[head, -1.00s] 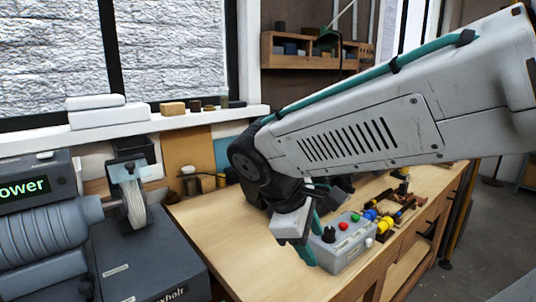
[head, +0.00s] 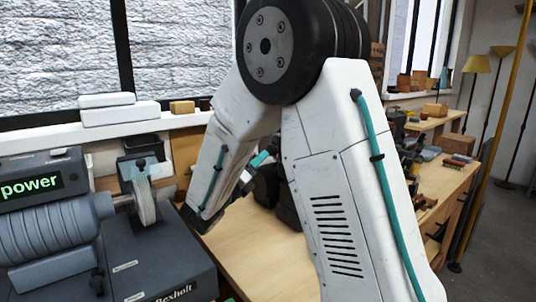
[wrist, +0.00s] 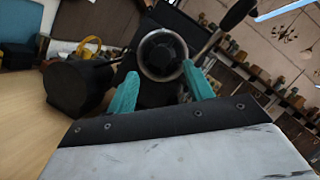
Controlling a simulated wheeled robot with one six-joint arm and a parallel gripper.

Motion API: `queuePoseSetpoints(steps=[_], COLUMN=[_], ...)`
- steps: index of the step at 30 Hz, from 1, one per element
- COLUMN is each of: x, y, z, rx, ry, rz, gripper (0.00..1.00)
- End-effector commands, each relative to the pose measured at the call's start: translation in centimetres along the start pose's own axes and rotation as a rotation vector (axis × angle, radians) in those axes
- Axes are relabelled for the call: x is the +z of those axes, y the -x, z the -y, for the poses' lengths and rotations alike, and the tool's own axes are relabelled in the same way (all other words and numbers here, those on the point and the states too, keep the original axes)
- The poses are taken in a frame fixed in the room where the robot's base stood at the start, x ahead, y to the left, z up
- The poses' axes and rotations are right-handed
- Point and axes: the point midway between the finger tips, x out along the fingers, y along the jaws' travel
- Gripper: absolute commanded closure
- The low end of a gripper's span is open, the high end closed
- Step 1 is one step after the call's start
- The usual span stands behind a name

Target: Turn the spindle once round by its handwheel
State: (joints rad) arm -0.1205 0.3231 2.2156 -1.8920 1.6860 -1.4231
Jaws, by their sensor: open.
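My gripper (wrist: 162,88) is open in the wrist view, its two teal fingers apart and nothing seen held. A dark round part with a bright metal rim (wrist: 146,63) is ahead of and partly between the fingers. It may be the handwheel on its spindle, but I cannot tell for sure. Contact with the fingers cannot be told. A lever with a black knob (wrist: 238,14) rises to its right. In the head view, a teal fingertip (head: 262,158) shows by a dark machine (head: 268,187) at the back of the bench; my arm hides most of both.
A grey machine with a "power" display (head: 30,187) and a pale wheel (head: 145,200) stands at left. A black rounded object (wrist: 75,88) is left of the fingers in the wrist view. The wooden bench (head: 255,255) is bare in front of the dark machine.

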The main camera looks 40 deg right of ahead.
Motion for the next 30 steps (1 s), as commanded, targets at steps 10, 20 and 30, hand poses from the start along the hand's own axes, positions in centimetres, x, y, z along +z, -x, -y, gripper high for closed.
queuePoseSetpoints(steps=[10,20,30], x=[-0.1,-0.1,-0.1], y=[-5.2,-5.9,-5.9], z=[0.1,0.1,0.1], rx=[-0.003,-0.001,-0.001], ry=[-0.003,-0.004,-0.004], rz=[-0.004,-0.004,-0.004], gripper=[0.48,0.48,0.93])
